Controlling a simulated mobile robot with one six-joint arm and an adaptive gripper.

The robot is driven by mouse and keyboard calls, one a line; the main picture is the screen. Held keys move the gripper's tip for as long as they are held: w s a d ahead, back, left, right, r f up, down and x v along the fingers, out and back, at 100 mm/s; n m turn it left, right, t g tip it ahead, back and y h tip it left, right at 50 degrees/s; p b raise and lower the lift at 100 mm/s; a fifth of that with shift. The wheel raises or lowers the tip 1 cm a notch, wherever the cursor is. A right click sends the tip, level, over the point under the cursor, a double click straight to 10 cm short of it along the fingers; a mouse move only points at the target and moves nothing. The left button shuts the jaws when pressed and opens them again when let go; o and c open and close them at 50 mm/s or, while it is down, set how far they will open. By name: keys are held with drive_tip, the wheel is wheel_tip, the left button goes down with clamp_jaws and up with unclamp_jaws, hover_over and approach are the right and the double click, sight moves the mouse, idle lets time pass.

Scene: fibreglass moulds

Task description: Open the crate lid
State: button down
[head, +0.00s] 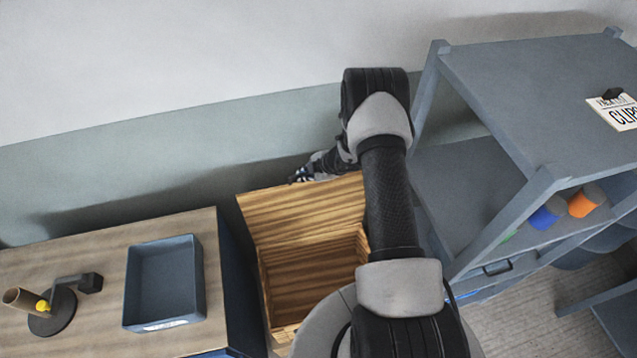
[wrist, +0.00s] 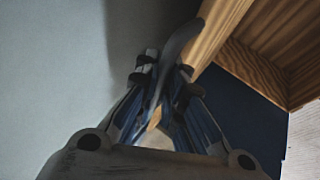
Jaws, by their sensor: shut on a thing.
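The wooden crate (head: 311,282) stands open between the table and the grey shelf in the head view, its inside partly hidden by my arm. Its lid (head: 300,208) is raised and tilted up at the back, toward the wall; its edge also shows in the wrist view (wrist: 221,32). My gripper (head: 303,174) is at the lid's upper edge. In the wrist view my gripper (wrist: 164,78) is shut on a dark curved strip (wrist: 178,45), which looks like the lid's handle, beside the wood. Where the strip joins the lid is unclear.
A wooden table (head: 85,262) at left holds a blue-grey tray (head: 203,283) and a dark stand (head: 55,318) with a yellow part. The grey shelf (head: 530,80) stands close at right, with blue (head: 545,216) and orange (head: 585,202) cylinders. The wall is close behind the lid.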

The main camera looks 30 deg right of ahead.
drive_tip(key=shift+w+d+f, duration=0.2)
drive_tip(key=shift+w+f, duration=0.2)
drive_tip(key=shift+w, duration=0.25)
drive_tip(key=c, duration=2)
unclamp_jaws()
drive_tip(key=o, duration=0.3)
drive_tip(key=shift+w+r, duration=0.1)
drive_tip(key=shift+r, duration=0.1)
drive_tip(key=v, duration=1.2)
